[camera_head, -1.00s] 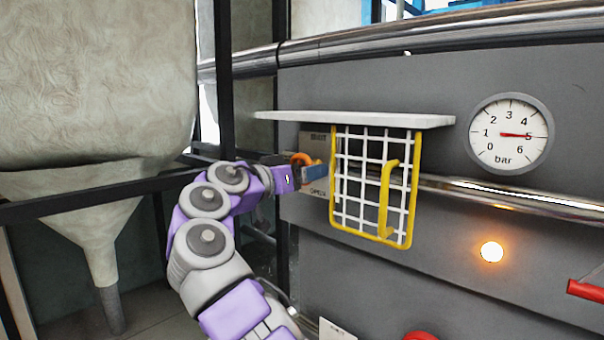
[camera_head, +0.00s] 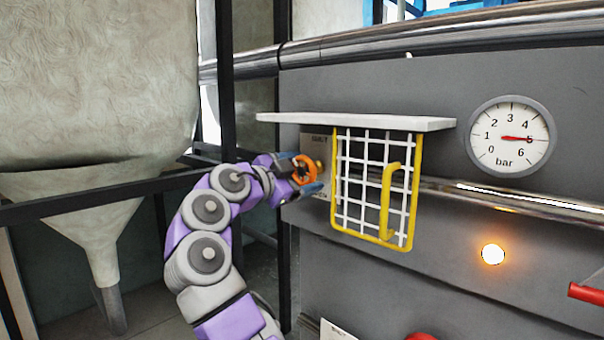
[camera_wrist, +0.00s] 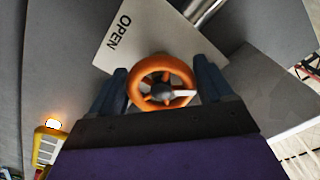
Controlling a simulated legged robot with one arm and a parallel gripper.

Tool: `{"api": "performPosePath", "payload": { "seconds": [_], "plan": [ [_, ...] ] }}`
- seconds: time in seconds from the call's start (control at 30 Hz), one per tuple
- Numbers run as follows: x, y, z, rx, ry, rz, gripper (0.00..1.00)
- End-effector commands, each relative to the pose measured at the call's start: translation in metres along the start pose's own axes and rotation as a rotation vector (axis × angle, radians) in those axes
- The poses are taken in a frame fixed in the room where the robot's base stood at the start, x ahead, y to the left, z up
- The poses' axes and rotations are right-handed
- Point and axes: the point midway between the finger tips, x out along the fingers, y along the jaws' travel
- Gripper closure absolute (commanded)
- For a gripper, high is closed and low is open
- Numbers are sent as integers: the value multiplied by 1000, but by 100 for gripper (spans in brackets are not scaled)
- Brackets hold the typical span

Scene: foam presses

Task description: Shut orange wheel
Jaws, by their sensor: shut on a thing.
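The orange wheel (camera_head: 305,170) sits on the grey machine panel, left of the wire guard and below the white shelf. In the wrist view the orange wheel (camera_wrist: 162,82) is a ring with spokes, a dark hub and one pale spoke. My gripper (camera_head: 308,173) is at the wheel, with its blue fingers on opposite sides of the rim. In the wrist view my gripper (camera_wrist: 165,90) is shut on the wheel, one finger at its left and one at its right. A label plate (camera_wrist: 150,35) behind the wheel reads "OPEN"; its other word is partly hidden.
A yellow-framed white wire guard (camera_head: 375,185) with a yellow handle stands just right of the wheel. A white shelf (camera_head: 355,121) juts out above. A dark post (camera_head: 224,80) stands left. A pressure gauge (camera_head: 512,138) reads about 5 bar. A lamp (camera_head: 492,254) glows orange.

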Motion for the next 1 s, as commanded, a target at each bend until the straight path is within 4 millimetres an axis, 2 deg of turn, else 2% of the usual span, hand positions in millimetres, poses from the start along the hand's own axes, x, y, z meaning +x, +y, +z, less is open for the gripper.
{"api": "performPosePath", "payload": {
  "seconds": [0.03, 0.5, 1.0],
  "plan": [
    [0, 1, 6, 39, -9, 5, 50],
    [0, -1, 6, 449, -9, 8, 50],
    [0, -2, 4, 649, -6, 8, 50]
  ]
}}
